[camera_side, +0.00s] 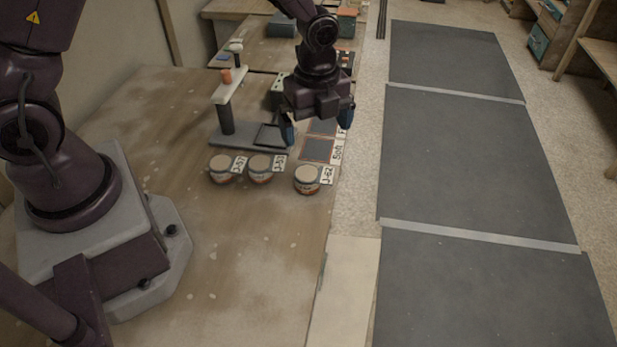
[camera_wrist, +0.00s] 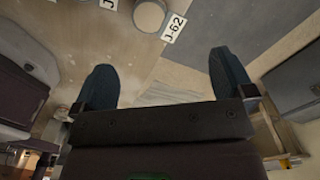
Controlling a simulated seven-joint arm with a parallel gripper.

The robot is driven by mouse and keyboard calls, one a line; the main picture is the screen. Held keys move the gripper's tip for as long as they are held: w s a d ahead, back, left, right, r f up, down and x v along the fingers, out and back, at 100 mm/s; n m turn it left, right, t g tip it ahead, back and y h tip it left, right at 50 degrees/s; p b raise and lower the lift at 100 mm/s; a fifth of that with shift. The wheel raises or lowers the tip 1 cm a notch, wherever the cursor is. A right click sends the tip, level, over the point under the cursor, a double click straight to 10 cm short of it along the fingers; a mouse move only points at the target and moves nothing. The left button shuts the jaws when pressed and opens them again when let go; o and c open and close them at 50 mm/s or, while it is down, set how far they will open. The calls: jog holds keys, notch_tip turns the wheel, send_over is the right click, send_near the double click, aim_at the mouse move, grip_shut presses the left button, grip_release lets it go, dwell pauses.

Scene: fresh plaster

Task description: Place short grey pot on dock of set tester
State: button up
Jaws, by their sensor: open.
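Three short pots with pale grey-beige tops and reddish-brown sides stand in a row on the bench: a left pot (camera_side: 220,168), a middle pot (camera_side: 260,168) and a right pot (camera_side: 307,179) tagged J-62. I cannot tell by colour which one is the grey pot. The J-62 pot also shows in the wrist view (camera_wrist: 150,14). The set tester (camera_side: 226,118) has a grey base, a post and a pale arm with an orange piece. A dark square outline (camera_side: 270,136), apparently its dock, lies on the base. My gripper (camera_side: 318,122) is open and empty, above the bench beyond the pots.
Marked squares (camera_side: 318,149), one labelled Soft, lie at the bench's right edge beside the tester. Boxes (camera_side: 290,24) stand at the back. The bench front (camera_side: 250,260) is clear. Dark floor mats (camera_side: 470,150) lie to the right.

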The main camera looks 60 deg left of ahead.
aim_at(314, 172)
jog(key=f, duration=1.3)
jog(key=shift+s, duration=0.2)
jog(key=shift+c, duration=0.2)
jog(key=shift+r, duration=0.1)
jog(key=c, duration=0.8)
jog(key=shift+r, duration=0.1)
